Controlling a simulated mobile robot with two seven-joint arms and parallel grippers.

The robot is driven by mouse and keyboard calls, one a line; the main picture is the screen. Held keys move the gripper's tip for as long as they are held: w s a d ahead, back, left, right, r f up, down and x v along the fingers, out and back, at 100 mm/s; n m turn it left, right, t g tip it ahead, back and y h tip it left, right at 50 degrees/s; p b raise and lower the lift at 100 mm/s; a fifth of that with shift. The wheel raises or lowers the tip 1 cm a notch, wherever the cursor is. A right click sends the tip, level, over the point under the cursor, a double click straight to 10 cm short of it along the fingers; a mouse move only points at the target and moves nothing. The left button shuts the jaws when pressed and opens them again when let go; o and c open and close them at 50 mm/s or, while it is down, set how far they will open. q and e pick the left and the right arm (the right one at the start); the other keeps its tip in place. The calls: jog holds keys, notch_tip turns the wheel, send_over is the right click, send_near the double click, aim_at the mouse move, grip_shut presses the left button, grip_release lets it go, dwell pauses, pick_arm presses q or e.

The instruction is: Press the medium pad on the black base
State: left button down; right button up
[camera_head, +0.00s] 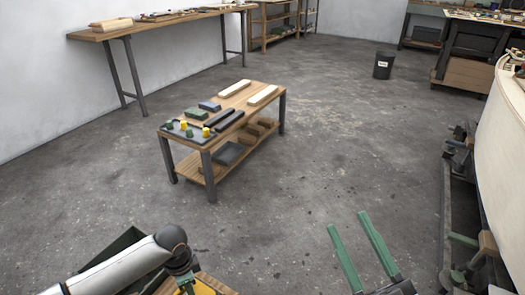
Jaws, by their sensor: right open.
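A small wooden table (245,99) stands well ahead, left of centre. On its near-left end lies a dark flat base (176,131) with several small green and yellow pieces on it. I cannot tell at this size whether these are pads or which is medium. Two long black bars (229,122) lie beside it. My right gripper (348,221) is at the bottom, right of centre, with two green fingers spread apart and nothing between them. It is far from the table. My left arm (130,262) enters at bottom left; its gripper is mostly cut off or hidden.
A blue-grey block (209,106), a green block (196,113) and pale bars (263,95) share the tabletop. Open concrete floor lies between me and the table. A pale hull (500,150) stands at right. A black bin (383,66) and a wall bench (165,27) are farther back.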

pick_arm(q)
jog(key=shift+r+p, duration=0.6)
jog(key=shift+p, duration=0.05)
jog(key=shift+r+p, duration=0.25)
jog(key=shift+p, duration=0.05)
jog(key=shift+r+p, duration=0.25)
jog(key=shift+p, duration=0.1)
pick_arm(e)
jog(key=shift+w+d+f+m+g+h, duration=0.65)
jog(key=shift+f+m+g+h, duration=1.75)
jog(key=shift+f, duration=4.95)
pick_arm(q)
jog(key=shift+r+p, duration=0.3)
jog(key=shift+p, duration=0.05)
jog(key=shift+r+p, duration=0.25)
jog(key=shift+p, duration=0.05)
jog(key=shift+r+p, duration=0.25)
jog(key=shift+p, duration=0.1)
jog(key=shift+r+p, duration=0.25)
jog(key=shift+p, duration=0.05)
pick_arm(e)
jog(key=s+f+g, duration=0.3)
jog(key=f, duration=0.3)
jog(key=s+f+g+h, duration=0.1)
jog(key=s+f+g, duration=0.3)
jog(key=f, duration=0.3)
jog(key=shift+a+f+m+g, duration=0.2)
jog(key=shift+a+m+g, duration=0.05)
jog(key=shift+m+g, duration=0.05)
jog(key=shift+s, duration=0.1)
